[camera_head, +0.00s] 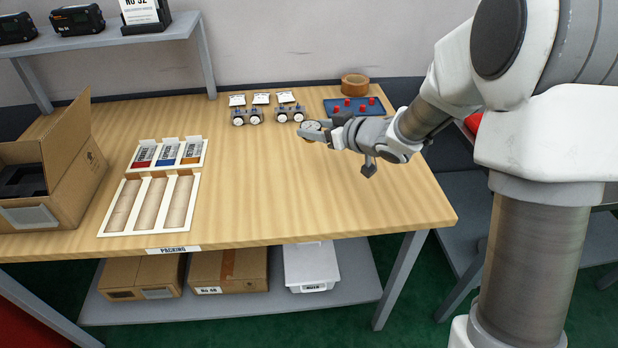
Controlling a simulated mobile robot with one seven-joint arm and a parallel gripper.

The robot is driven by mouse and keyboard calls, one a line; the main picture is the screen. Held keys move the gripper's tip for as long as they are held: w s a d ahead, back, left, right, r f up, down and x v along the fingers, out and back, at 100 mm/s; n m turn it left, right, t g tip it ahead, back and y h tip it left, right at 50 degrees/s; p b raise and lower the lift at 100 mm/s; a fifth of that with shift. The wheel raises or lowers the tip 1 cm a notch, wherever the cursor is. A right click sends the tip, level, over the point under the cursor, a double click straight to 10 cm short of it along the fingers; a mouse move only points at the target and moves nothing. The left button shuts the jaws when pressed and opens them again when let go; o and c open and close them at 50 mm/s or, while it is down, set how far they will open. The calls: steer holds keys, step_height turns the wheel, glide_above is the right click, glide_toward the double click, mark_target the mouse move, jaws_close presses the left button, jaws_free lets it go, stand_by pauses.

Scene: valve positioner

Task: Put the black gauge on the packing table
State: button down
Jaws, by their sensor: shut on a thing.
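My gripper (318,132) is shut on a small round gauge (311,126) with a pale dial and a dark rim. It holds the gauge over the back middle of the packing table (330,200); I cannot tell whether the gauge touches the table. The fingers hide part of it. The wooden table carries a "PACKING" label on its front edge. To the left of the gripper, two small metal units with round white dials (246,117) (290,114) stand on the table, with white cards behind them.
A tape roll (355,84) and a blue tray (374,110) with red pieces are at the back right. The table's front right is clear.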

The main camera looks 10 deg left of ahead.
steer(key=s+a+f+b, duration=0.1)
steer(key=a+f, duration=0.1)
steer(key=a, duration=0.1)
steer(key=s+a+f+b, duration=0.2)
steer(key=a, duration=0.2)
steer(key=s+a+f+b, duration=0.1)
steer(key=s+a+f, duration=0.1)
steer(key=a+f, duration=0.1)
steer(key=shift+s+a+b, duration=0.25)
steer(key=shift+b, duration=0.05)
steer(key=shift+f+b, duration=0.7)
steer(key=shift+f, duration=1.2)
steer(key=shift+f, duration=0.15)
steer(key=shift+c, duration=0.8)
jaws_free()
